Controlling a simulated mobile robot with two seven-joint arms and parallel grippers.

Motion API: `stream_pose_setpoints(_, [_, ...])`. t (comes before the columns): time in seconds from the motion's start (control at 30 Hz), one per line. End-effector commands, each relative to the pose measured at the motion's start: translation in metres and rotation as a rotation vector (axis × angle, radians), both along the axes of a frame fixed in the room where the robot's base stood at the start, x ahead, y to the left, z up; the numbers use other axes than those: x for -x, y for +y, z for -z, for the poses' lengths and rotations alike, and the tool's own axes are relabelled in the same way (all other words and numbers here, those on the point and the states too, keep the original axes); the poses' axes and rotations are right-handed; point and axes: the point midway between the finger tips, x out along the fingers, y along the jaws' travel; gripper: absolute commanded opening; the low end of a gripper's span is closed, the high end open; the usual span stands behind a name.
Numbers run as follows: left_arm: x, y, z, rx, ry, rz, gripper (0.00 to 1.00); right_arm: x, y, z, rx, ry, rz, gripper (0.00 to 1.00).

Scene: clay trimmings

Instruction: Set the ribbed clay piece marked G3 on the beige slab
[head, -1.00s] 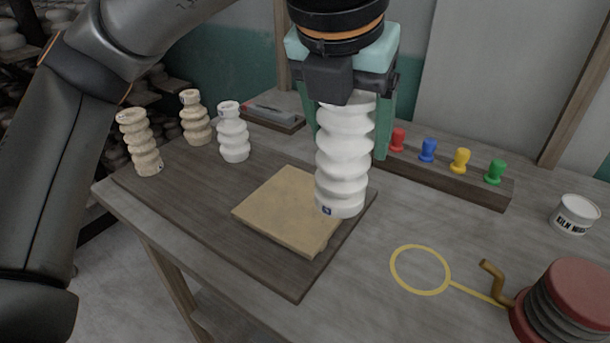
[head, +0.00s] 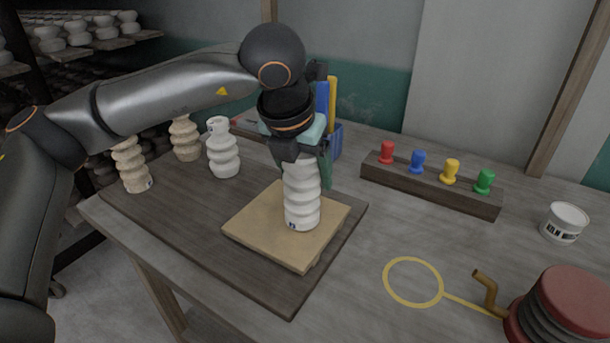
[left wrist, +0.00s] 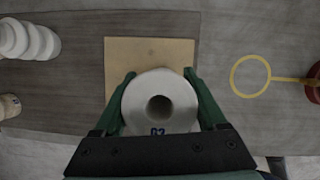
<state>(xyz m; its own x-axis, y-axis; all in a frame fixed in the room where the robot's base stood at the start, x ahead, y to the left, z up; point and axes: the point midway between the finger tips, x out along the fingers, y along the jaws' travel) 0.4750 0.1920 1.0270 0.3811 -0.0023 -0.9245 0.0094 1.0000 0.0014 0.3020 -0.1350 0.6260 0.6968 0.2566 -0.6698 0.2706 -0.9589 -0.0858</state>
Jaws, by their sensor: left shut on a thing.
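A white ribbed clay piece (head: 302,198) stands upright over the beige slab (head: 255,228), near its middle in the head view. I see no clear gap under its base, but cannot tell for sure that it touches. My left gripper (head: 305,172) is shut on its upper part from above. In the left wrist view the piece (left wrist: 135,105) shows its round hollow top between the green fingers (left wrist: 162,88), with the slab (left wrist: 150,50) behind it. A blue mark on its rim looks like G3, but it is partly cut off. My right gripper is not in view.
Another white ribbed piece (head: 222,150) and two beige ones (head: 185,138) (head: 131,168) stand on the dark board (head: 180,205) at the left. A rack with coloured pegs (head: 430,187), a white tub (head: 563,222) and a red-topped wheel (head: 570,300) are to the right.

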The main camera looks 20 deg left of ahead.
Motion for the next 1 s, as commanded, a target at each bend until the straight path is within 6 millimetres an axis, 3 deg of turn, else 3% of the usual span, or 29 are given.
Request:
stream_pose_setpoints(0.43, [-0.0002,-0.0003,0.0114,0.004,-0.005,-0.001,0.00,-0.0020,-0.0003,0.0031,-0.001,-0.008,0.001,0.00])
stream_pose_setpoints(0.47, [0.0002,-0.0002,0.0123,0.003,-0.001,-0.001,0.75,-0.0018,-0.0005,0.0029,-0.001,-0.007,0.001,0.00])
stream_pose_setpoints(0.7, [0.0003,-0.0002,0.0109,0.002,-0.001,-0.001,1.00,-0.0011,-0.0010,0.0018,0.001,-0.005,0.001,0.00])
stream_pose_setpoints(1.0, [0.0004,-0.0001,0.0073,0.002,-0.001,-0.001,1.00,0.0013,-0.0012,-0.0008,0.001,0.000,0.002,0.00])
